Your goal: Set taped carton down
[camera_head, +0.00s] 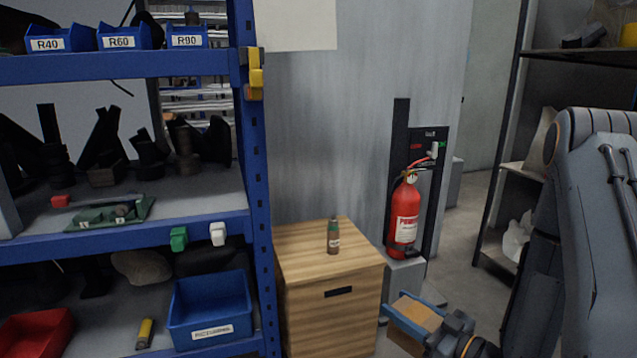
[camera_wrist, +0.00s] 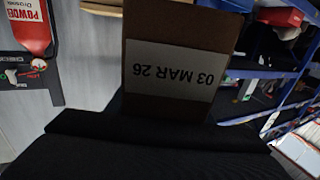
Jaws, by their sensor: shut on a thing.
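The taped carton (camera_head: 414,318) is a brown box held low, in front of and to the right of the wooden cabinet in the head view. My gripper (camera_head: 412,322) is shut on it, with a blue finger along its near side. In the wrist view the carton (camera_wrist: 172,75) fills the upper middle and shows a white label reading "03 MAR 26" upside down. A dark shape fills the bottom of the wrist view. The carton's underside is hidden.
A wooden cabinet (camera_head: 330,300) bears a small bottle (camera_head: 333,238) and is otherwise clear on top. A red fire extinguisher (camera_head: 405,215) stands at its right. A blue shelf rack (camera_head: 258,200) with bins (camera_head: 210,308) stands left. A dark-framed shelf (camera_head: 515,165) stands right.

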